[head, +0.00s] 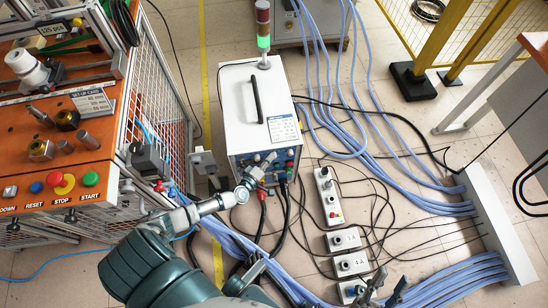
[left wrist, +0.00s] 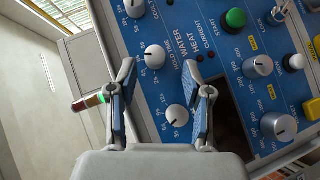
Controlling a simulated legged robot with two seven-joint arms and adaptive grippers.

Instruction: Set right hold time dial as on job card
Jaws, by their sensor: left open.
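The white induction heater (head: 253,105) stands on the floor, its blue control face low at the front. A small printed card (head: 284,127) lies on its top; its text is too small to read. In the left wrist view the blue panel (left wrist: 215,20) is tilted, with a hold time label. My left gripper (head: 253,178) is at the panel, fingers (left wrist: 160,68) apart around the dial area, contact unclear. My right gripper (head: 385,286) is open at the bottom edge.
An orange workbench (head: 75,150) with push buttons and a set-up card (head: 92,102) stands at left. Blue hoses (head: 345,130) and black cables cover the floor to the right. Small switch boxes (head: 350,264) lie there. A green button (left wrist: 236,18) is beside the dials.

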